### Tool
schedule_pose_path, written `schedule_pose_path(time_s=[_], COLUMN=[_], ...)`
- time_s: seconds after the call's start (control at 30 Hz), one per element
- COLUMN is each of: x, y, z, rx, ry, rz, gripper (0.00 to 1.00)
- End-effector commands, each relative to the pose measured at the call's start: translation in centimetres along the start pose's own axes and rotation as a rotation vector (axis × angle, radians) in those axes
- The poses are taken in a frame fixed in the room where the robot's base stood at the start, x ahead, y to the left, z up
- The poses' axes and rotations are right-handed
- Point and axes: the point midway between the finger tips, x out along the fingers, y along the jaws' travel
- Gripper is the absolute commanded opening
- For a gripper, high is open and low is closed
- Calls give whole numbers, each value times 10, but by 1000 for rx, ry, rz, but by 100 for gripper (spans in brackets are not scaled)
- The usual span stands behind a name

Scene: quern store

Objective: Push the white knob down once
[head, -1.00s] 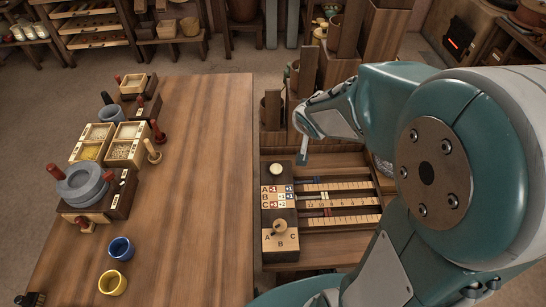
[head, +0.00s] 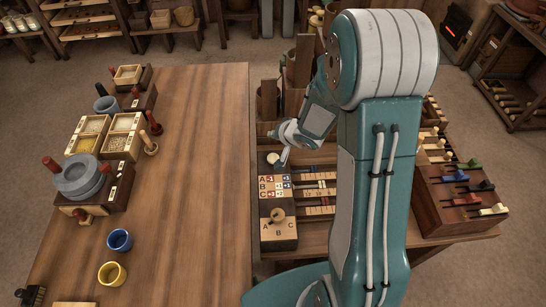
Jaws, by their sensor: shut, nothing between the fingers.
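The white knob (head: 272,158) is a round cream-white cap at the far end of a dark narrow block on the low bench right of the big table. My gripper (head: 284,162) is shut and empty, pointing down just right of the knob. Its tip looks very close to the knob in the picture; I cannot tell whether they touch or how high the tip is. Nearer on the same block are a lettered panel (head: 274,188) with red and blue marked tiles and a wooden selector knob (head: 277,214) among the letters A, B and C.
Slider rails (head: 318,192) lie right of the block, partly hidden by my arm. A box with coloured levers (head: 462,196) stands at the right. Wooden bins (head: 268,100) rise behind the knob. The wide table (head: 180,170) is clear along its right side.

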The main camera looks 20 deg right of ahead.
Motion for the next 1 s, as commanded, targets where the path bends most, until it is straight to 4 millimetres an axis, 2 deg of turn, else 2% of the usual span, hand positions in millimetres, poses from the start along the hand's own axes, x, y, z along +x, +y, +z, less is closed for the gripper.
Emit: schedule_pose_path(time_s=[0.37, 1.0], x=[3, 54], y=[2, 39], z=[2, 39], rx=[-1, 0], ry=[-1, -1], rz=[0, 1], gripper=[0, 0])
